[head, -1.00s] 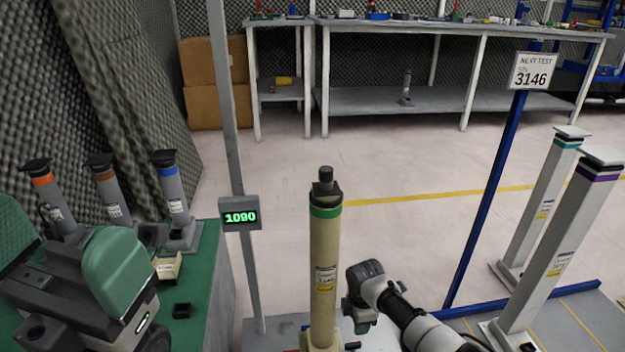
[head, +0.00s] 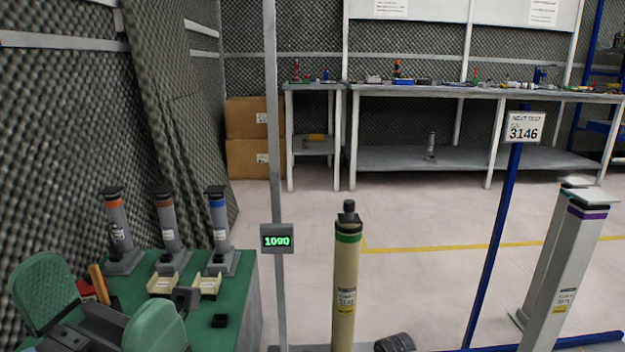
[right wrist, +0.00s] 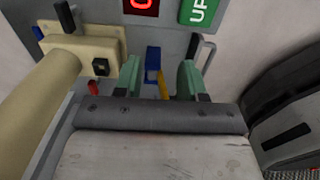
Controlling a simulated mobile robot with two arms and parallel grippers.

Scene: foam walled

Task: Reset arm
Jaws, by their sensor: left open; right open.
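A cream column (head: 346,285) with a green band and a black cap stands upright at the centre. My right gripper (right wrist: 160,80) is open in the right wrist view, its green pads facing a grey panel. A blue piece (right wrist: 153,62) and a yellow strip (right wrist: 164,86) show between the pads, apparently beyond them. Which part is the reset arm, I cannot tell.
The green bench (head: 240,300) carries grey posts with orange, brown and blue bands, and small cream trays (head: 210,284). Pale columns (head: 565,270) stand at the right. Open floor lies behind.

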